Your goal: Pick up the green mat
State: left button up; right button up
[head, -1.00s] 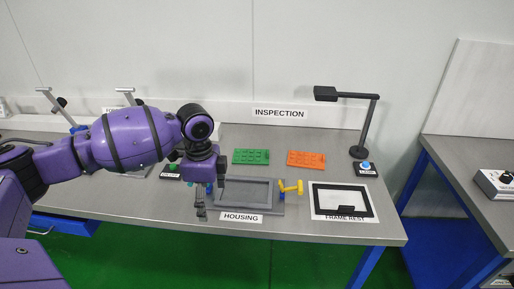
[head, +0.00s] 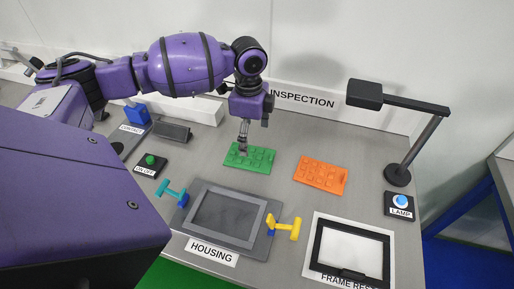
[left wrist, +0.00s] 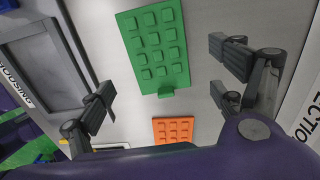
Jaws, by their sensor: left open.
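The green mat (head: 250,158) lies flat on the grey bench, with raised square studs and a small tab at one edge. It also shows in the left wrist view (left wrist: 154,45), between the two sides of the jaws and apart from them. My left gripper (head: 243,137) is above the mat's left part in the head view, pointing down. In the left wrist view the left gripper (left wrist: 170,90) is open and empty. Whether its fingertips touch the mat cannot be told. My right gripper is not in view.
An orange mat (head: 320,174) lies to the right. The grey housing (head: 223,219) with teal and yellow clamps is in front. A black frame (head: 350,250), a lamp (head: 398,175) and a lamp button (head: 400,203) stand at right. Bare bench surrounds the green mat.

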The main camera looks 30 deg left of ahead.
aim_at(249, 158)
pick_arm(q)
jog(key=shift+s+f, duration=0.25)
jog(key=shift+f, duration=0.2)
jog(key=shift+s+f, duration=0.2)
jog(key=shift+f, duration=0.25)
jog(key=shift+s+f, duration=0.1)
jog(key=shift+f, duration=0.2)
notch_tip(249, 158, down, 4)
jog(key=shift+r, duration=0.1)
jog(key=shift+f, duration=0.3)
jog(key=c, duration=1.6)
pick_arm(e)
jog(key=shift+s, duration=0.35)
